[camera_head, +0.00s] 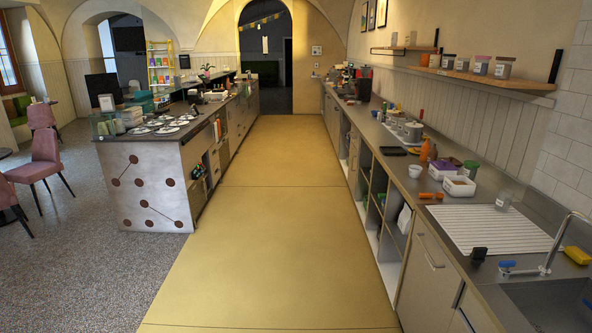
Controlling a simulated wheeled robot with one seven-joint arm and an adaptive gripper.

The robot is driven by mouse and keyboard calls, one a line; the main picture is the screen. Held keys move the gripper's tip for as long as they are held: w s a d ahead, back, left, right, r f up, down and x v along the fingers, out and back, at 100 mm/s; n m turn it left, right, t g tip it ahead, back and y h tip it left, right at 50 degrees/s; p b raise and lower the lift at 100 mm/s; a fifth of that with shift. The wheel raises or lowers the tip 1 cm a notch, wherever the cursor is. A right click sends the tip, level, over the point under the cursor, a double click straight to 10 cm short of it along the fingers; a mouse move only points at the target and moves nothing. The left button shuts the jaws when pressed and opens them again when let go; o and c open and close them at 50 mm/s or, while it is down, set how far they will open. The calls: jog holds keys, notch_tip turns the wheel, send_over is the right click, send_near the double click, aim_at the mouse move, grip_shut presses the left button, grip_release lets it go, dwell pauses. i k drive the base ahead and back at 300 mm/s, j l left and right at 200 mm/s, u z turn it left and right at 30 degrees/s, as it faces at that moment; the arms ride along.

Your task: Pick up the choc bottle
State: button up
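I cannot pick out the choc bottle for certain in the head view. Small orange bottles (425,149) stand on the right counter (399,165), beyond the white tubs. None of them shows a readable label. Other small items farther back on this counter are too small to tell apart. My gripper is not in view.
A yellow floor aisle (265,230) runs clear between the right counter and the left counter (150,180). A ribbed white drainboard (490,229), a faucet (552,245) and a sink are at the near right. A wall shelf (485,79) holds several jars. Pink chairs (45,165) stand left.

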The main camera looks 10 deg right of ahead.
aim_at(433, 153)
jog(key=i, duration=2.1)
jog(key=i+j+z, duration=0.2)
jog(key=i+z, duration=0.3)
jog(key=i+j+z, duration=0.45)
jog(key=i, duration=0.25)
jog(key=i+j+z, duration=0.8)
jog(key=j+z, duration=0.35)
jog(key=j, duration=0.15)
jog(key=i+j+z, duration=0.1)
jog(key=j+z, duration=0.2)
jog(key=j, duration=0.2)
jog(key=j+z, duration=0.35)
jog(key=i+j, duration=0.05)
jog(key=j, duration=0.05)
